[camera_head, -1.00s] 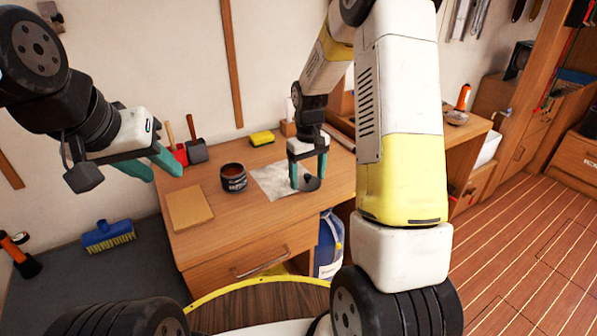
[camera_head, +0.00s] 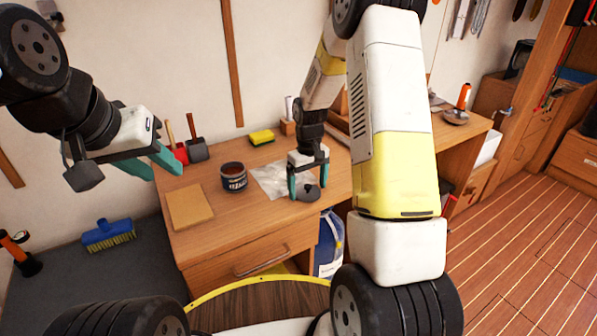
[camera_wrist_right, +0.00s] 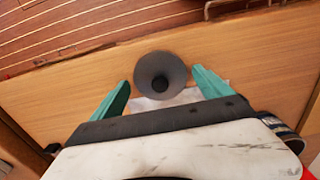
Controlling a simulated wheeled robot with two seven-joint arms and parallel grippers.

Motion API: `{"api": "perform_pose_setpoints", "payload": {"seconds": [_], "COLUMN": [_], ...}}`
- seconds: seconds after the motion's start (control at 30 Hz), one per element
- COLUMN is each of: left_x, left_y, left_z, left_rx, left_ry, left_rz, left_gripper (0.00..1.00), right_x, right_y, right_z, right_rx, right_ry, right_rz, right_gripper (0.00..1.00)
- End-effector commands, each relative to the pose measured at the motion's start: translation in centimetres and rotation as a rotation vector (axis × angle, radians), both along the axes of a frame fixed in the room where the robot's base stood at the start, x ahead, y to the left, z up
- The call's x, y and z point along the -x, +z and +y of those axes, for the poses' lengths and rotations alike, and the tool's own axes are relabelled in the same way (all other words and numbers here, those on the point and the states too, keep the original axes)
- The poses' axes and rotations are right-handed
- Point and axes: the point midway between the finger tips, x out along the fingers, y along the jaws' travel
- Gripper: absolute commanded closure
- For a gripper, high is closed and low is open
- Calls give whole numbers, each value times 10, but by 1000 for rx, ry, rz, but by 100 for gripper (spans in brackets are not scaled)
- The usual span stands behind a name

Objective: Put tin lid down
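The dark grey round tin lid (camera_head: 308,193), with a small knob, appears to rest on the wooden bench top near its front edge. In the right wrist view the lid (camera_wrist_right: 161,70) lies centred between and just beyond the fingertips. My right gripper (camera_head: 308,184) is over the lid, its green fingers spread with a gap on each side. The open dark tin (camera_head: 233,178), with brownish contents, stands upright to the left. My left gripper (camera_head: 167,176) is open and empty, raised at the left.
A pale sheet (camera_head: 268,180) lies on the bench (camera_head: 220,225) between tin and lid. A tan board (camera_head: 189,206) lies at the left. A yellow sponge (camera_head: 262,137), a red-and-black dustpan-like pair (camera_head: 196,150) and a wooden block (camera_head: 288,128) are behind. A blue brush (camera_head: 108,235) is lower left.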

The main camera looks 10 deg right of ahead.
Motion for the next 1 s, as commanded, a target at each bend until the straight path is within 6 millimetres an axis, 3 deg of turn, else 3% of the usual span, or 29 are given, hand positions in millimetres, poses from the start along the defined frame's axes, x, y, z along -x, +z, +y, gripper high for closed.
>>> {"api": "perform_pose_setpoints", "payload": {"seconds": [0.33, 0.47, 0.8, 1.0], "left_x": [0, 0, 0, 0], "left_y": [0, 0, 0, 0], "left_z": [0, 0, 0, 0], "left_rx": [0, 0, 0, 0], "left_ry": [0, 0, 0, 0], "left_rz": [0, 0, 0, 0], "left_gripper": [64, 64, 64, 64], "right_x": [0, -1, -2, -1], "right_y": [1, 12, 84, 117], "right_z": [0, 0, 0, 0], "right_rx": [0, 0, -1, 0], "right_ry": [0, 0, 0, 1], "right_rz": [-1, -4, -6, -4], "right_gripper": [4, 4, 4, 4]}}
